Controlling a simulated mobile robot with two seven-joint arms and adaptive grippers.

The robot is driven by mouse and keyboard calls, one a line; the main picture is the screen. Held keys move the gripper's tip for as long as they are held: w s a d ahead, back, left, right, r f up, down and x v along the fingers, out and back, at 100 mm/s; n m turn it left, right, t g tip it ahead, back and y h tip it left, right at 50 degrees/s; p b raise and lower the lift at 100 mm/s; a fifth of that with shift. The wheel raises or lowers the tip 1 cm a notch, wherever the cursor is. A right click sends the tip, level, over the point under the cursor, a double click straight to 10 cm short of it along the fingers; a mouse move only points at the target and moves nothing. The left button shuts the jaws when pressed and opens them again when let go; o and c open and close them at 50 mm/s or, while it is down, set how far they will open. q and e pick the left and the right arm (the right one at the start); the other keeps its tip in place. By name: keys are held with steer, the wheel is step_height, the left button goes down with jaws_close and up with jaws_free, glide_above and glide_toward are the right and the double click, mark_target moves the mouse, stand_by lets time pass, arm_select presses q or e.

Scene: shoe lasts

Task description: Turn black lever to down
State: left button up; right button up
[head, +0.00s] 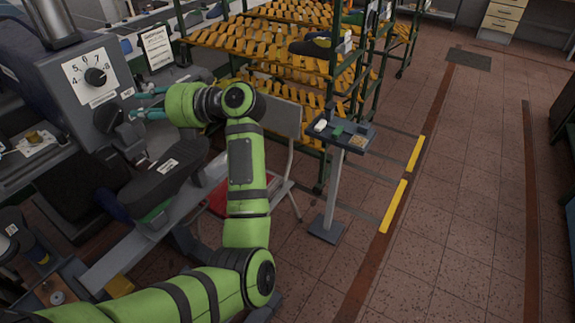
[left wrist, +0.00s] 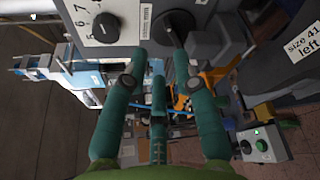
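The black lever (head: 108,118) sits on the grey machine's front panel, below the numbered dial, in the head view. In the left wrist view the lever's round black hub (left wrist: 172,24) is at the top, just beyond the fingertips. My left gripper (head: 132,104) points at the lever from its right side. In the left wrist view its teal fingers (left wrist: 160,62) are spread apart with nothing held between them. The right fingertip overlaps the lever in that view; I cannot tell whether they touch. My right gripper is not in view.
A black numbered dial (head: 95,76) is just above the lever. A dark shoe last (head: 165,168) labelled size 41 left is below my gripper. Green racks with orange lasts (head: 265,55) stand behind. A small stand (head: 345,134) is right; open tiled floor (head: 470,190) lies beyond.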

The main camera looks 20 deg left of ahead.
arm_select(q)
step_height(320, 180, up, 6)
steer(key=w+a+m+t+y, duration=0.1)
steer(key=a+m+t+y, duration=0.1)
steer(key=m+t+y, duration=0.35)
steer(key=w+d+m+t+h, duration=0.3)
steer(key=d+m+t+h, duration=0.3)
steer(key=d+m+t, duration=0.7)
steer(key=d+f+m+h, duration=0.6)
steer(key=f+m+h, duration=0.2)
steer(key=m+h, duration=0.2)
steer(key=s+d+f+m+h, duration=0.1)
steer(key=d+f+m+h, duration=0.6)
steer(key=m, duration=0.5)
steer(key=shift+f+h, duration=1.3)
steer(key=shift+h, duration=0.05)
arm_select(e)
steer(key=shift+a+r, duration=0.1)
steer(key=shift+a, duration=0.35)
arm_select(q)
steer(key=shift+s+m, duration=0.1)
steer(key=shift+m, duration=0.15)
